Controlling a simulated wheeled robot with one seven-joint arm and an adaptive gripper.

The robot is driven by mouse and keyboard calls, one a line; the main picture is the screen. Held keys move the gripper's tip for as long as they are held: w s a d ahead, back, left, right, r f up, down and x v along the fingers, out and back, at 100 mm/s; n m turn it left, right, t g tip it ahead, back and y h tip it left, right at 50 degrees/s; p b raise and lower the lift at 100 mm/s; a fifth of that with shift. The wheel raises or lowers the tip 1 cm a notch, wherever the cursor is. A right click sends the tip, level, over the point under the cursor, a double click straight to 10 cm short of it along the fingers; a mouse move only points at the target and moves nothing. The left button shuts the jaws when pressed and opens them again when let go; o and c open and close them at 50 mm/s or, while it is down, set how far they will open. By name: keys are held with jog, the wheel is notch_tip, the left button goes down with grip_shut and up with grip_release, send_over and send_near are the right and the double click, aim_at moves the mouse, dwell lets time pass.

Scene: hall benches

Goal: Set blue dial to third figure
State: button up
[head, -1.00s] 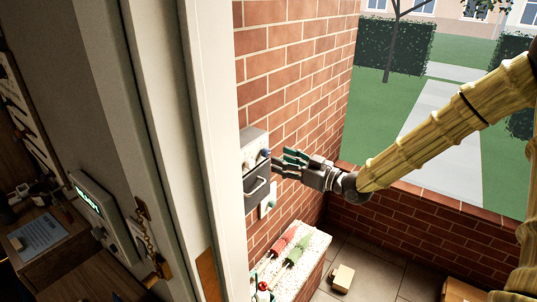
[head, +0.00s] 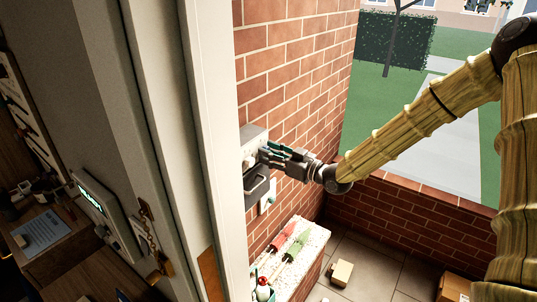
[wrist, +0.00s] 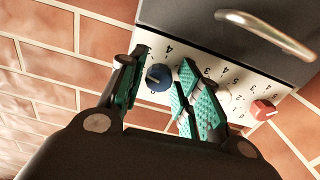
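The blue dial (wrist: 158,77) is on the pale face of a grey wall box (wrist: 235,50). In the wrist view the box appears upside down, with a figure 4 above the dial. A small light mark shows on the dial, but I cannot tell which figure it points at. My gripper (wrist: 163,65) is open, with green-padded fingers on either side of the blue dial; contact is unclear. In the head view my gripper (head: 268,153) is at the box (head: 256,181) and hides the dial.
A red dial (wrist: 263,109) and a partly hidden whitish dial (wrist: 224,97) sit beside the blue one. The box has a metal handle (wrist: 266,33). A brick wall (head: 295,70) surrounds it.

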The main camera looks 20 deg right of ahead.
jog(key=c, duration=0.5)
jog(key=n+b, duration=0.2)
jog(key=b, duration=0.1)
jog(key=shift+f+b, duration=0.15)
jog(key=shift+b, duration=0.2)
jog(key=shift+n, duration=0.3)
jog(key=o, duration=1)
